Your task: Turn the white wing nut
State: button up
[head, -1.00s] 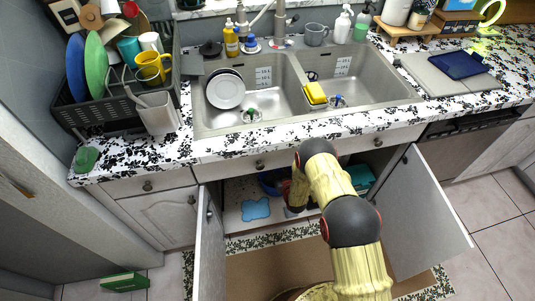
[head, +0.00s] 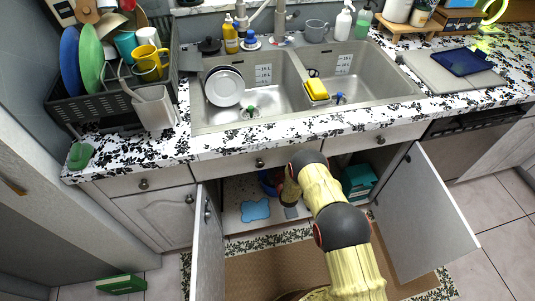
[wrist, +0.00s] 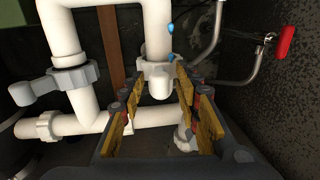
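In the wrist view, a white nut (wrist: 157,72) with a tab sits on the vertical white pipe (wrist: 157,25) in the middle. In the head view my arm reaches into the open cabinet under the sink; the nuts and fingertips are hidden there.
A horizontal white pipe (wrist: 150,117) crosses low behind the fingers. A red-handled valve (wrist: 286,43) and grey bent tubes are at the right. Open cabinet doors (head: 208,245) (head: 425,215) flank my arm. A teal box (head: 358,180) stands inside at the right.

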jog(key=shift+w, duration=0.1)
jog(key=shift+c, duration=1.2)
jog(key=shift+r, duration=0.1)
grip_shut()
